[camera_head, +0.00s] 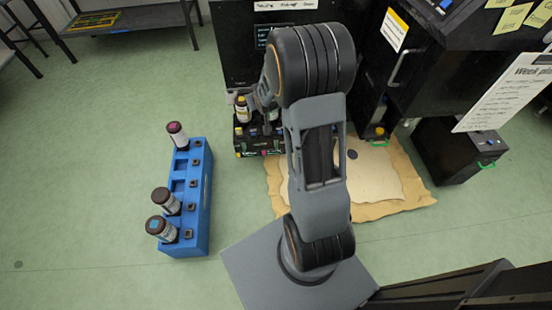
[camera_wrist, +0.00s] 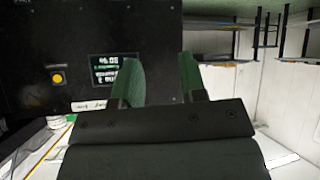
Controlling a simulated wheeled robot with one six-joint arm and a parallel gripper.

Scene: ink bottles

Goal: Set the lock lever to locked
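I cannot make out the lock lever for certain in either view. The black machine panel (camera_head: 238,62) stands behind my arm in the head view, with a small lit screen (camera_head: 262,36). In the wrist view the panel (camera_wrist: 35,30) fills the left side, with its screen (camera_wrist: 113,68) and a round yellow button (camera_wrist: 57,77). My gripper (camera_wrist: 160,82) shows two dark green fingers standing apart with nothing between them, in front of the panel. In the head view my arm hides much of the gripper and the machine's middle.
A black ink bay (camera_head: 255,147) holds bottles, one being a yellow-capped bottle (camera_head: 242,110). A blue rack (camera_head: 202,215) with several dark bottles stands on the floor at left. A tan mat (camera_head: 400,200) lies right of my arm.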

